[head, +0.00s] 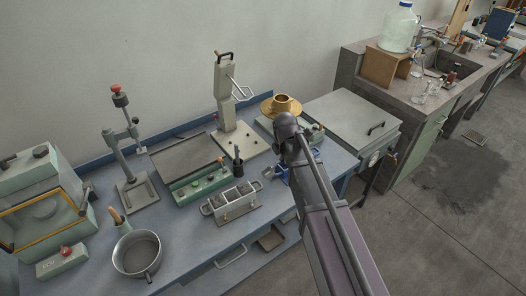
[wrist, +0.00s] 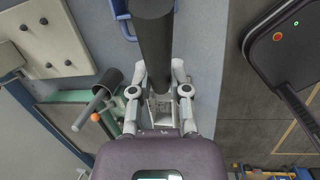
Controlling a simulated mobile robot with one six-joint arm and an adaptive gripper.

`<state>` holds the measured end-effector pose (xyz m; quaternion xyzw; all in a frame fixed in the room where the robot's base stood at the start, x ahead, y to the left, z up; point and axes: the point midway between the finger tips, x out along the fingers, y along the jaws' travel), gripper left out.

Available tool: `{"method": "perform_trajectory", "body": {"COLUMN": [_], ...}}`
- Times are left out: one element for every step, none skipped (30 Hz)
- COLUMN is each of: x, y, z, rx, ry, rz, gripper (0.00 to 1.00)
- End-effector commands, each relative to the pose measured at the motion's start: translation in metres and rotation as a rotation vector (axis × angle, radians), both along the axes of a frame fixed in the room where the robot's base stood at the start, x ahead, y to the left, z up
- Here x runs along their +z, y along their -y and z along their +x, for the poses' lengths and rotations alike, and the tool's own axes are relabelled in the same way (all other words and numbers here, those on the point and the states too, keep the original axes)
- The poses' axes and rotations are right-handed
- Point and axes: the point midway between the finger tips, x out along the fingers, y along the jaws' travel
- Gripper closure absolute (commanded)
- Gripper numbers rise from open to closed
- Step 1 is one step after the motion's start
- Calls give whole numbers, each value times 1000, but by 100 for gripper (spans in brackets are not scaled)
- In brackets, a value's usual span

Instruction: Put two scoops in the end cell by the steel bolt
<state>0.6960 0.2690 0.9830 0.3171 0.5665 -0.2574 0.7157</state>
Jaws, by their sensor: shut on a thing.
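My gripper (wrist: 161,92) is shut on the dark cylindrical handle (wrist: 153,35) of what looks like a scoop. A pale metal part (wrist: 160,107) shows between the fingers; its contents cannot be told. The grey metal cell block (head: 231,203) stands on the bench to the left, apart from the scoop, with several open cells in a row. The steel bolt is too small to make out.
A metal pan (head: 137,254) stands front left. A green control box (head: 201,186) with a black-handled item is behind the cell block. A press (head: 229,105) and a brass-coloured vessel (head: 282,105) stand farther back.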

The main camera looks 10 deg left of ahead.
Motion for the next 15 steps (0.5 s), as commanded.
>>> {"method": "perform_trajectory", "body": {"x": [3, 4, 5, 6, 7, 9, 11, 12, 14, 16, 17, 19, 20, 21, 22], "y": [-8, -13, -20, -25, -30, -37, -42, -46, -52, -55, -59, -63, -66, -68, -70], "z": [0, -2, -3, -5, -6, -8, -9, -11, -12, -13, -15, -16, -17, -18, -19], "rx": [15, 25, 39, 50, 60, 73, 84, 93, 104, 112, 120, 128, 133, 138, 142], "ry": [-32, -52, -80, -100, -119, -145, -163, -181, -204, -218, -233, -249, -259, -269, -278], "rz": [42, 68, 102, 127, 151, 180, 201, 222, 245, 261, 276, 293, 303, 313, 323], "gripper": [100, 100, 100, 100, 100, 100, 100, 100, 100, 100, 100, 100, 100, 100, 100]}}
